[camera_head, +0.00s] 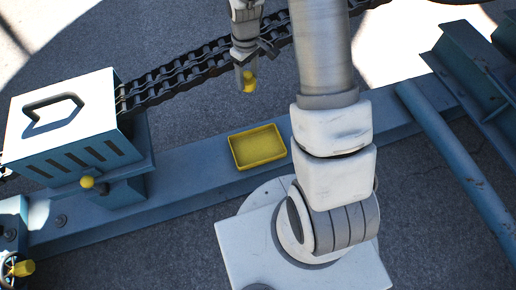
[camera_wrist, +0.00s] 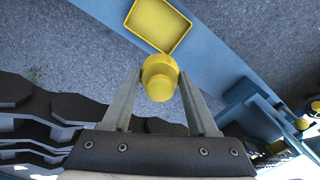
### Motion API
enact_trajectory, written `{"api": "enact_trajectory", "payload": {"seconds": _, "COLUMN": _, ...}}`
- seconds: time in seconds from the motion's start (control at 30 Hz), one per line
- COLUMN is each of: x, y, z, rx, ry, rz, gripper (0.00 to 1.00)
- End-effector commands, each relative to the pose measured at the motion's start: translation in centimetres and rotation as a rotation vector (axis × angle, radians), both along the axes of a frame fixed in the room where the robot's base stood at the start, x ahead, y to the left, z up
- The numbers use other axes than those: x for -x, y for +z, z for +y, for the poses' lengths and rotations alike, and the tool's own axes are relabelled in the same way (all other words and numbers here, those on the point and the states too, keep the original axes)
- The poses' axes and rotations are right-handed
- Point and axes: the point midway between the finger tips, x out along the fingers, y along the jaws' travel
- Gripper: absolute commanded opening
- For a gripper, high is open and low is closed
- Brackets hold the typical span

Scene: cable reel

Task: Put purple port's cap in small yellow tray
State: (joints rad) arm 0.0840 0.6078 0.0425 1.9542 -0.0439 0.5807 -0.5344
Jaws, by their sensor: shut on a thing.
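A yellow cap (camera_head: 249,82) is held between the fingers of my gripper (camera_head: 244,72), above the ground behind the blue beam. In the wrist view the round cap (camera_wrist: 159,72) sits between the two fingertips (camera_wrist: 158,88). The small yellow tray (camera_head: 258,147) lies empty on the blue beam, below and slightly right of the gripper in the head view. It also shows at the top of the wrist view (camera_wrist: 158,24), apart from the cap. I cannot make out a purple port in either view.
A blue box (camera_head: 70,125) with a black handle stands left on the beam, with a yellow knob (camera_head: 87,182) in front. A dark chain (camera_head: 180,75) runs behind the gripper. Another yellow piece (camera_head: 23,268) is at lower left. A blue pipe (camera_head: 455,150) lies right.

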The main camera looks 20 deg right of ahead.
Motion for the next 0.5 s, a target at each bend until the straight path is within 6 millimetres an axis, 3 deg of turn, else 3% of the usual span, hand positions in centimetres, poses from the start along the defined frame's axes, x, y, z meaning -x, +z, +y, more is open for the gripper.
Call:
{"api": "enact_trajectory", "payload": {"seconds": 0.03, "x": 0.4, "y": -2.3, "z": -0.2, "rx": -0.002, "ry": 0.071, "rz": 0.009, "gripper": 0.0}}
{"api": "enact_trajectory", "payload": {"seconds": 0.1, "x": 0.7, "y": -4.8, "z": -0.5, "rx": -0.003, "ry": 0.18, "rz": 0.009, "gripper": 0.0}}
{"api": "enact_trajectory", "payload": {"seconds": 0.27, "x": 1.9, "y": -10.5, "z": -0.8, "rx": -0.004, "ry": 0.436, "rz": 0.008, "gripper": 0.0}}
{"api": "enact_trajectory", "payload": {"seconds": 0.5, "x": 5.2, "y": -18.7, "z": -0.8, "rx": -0.006, "ry": 0.832, "rz": 0.009, "gripper": 0.0}}
